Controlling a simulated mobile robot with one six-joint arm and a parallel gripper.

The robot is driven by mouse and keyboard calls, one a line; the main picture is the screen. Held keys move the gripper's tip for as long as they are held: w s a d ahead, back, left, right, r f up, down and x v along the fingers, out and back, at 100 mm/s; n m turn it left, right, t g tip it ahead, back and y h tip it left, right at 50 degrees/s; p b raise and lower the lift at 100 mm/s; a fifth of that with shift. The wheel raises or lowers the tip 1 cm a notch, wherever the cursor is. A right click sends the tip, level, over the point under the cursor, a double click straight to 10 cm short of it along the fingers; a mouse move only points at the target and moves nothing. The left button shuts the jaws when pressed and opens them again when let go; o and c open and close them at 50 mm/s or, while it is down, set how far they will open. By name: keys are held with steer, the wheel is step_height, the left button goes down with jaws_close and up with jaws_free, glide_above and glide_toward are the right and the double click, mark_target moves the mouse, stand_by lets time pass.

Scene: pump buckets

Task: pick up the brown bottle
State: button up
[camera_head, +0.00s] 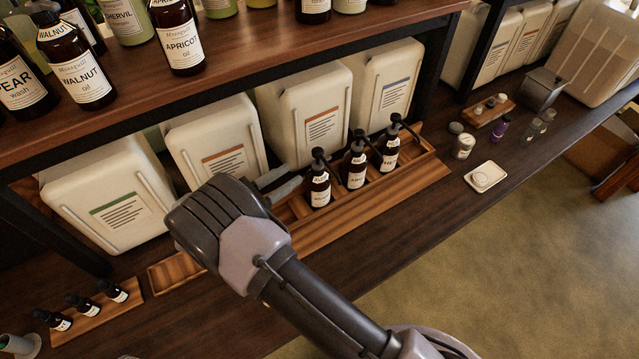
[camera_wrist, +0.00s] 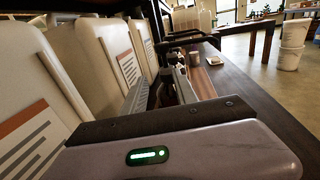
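Three brown pump bottles with black pumps and white labels stand upright in a row in a wooden tray (camera_head: 415,178): a left one (camera_head: 319,190), a middle one (camera_head: 355,173) and a right one (camera_head: 388,153). Which one the task means, I cannot tell. My gripper (camera_head: 287,188) is low over the tray's left part, to the left of the left bottle and apart from it, its fingers partly hidden by my wrist. In the wrist view my gripper (camera_wrist: 168,90) has its fingers spread, pointing along the row; small dark bottle shapes show beyond them.
Large white canisters (camera_head: 307,112) stand close behind the tray. An upper shelf (camera_head: 230,45) holds more brown bottles, including a walnut one (camera_head: 76,66). Small dropper bottles (camera_head: 82,305) sit at lower left. A white dish (camera_head: 486,177) lies right of the tray.

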mark_target(326, 158)
steer(key=b+x, duration=0.1)
steer(key=x, duration=0.3)
steer(key=b+x, duration=0.1)
steer(key=x, duration=0.3)
steer(key=b+x, duration=0.1)
steer(key=x, duration=0.3)
steer(key=shift+s+d+r, duration=0.15)
steer(key=shift+s+d, duration=0.15)
steer(key=shift+d, duration=0.2)
steer(key=shift+r, duration=0.1)
jaws_close()
stand_by(0.3)
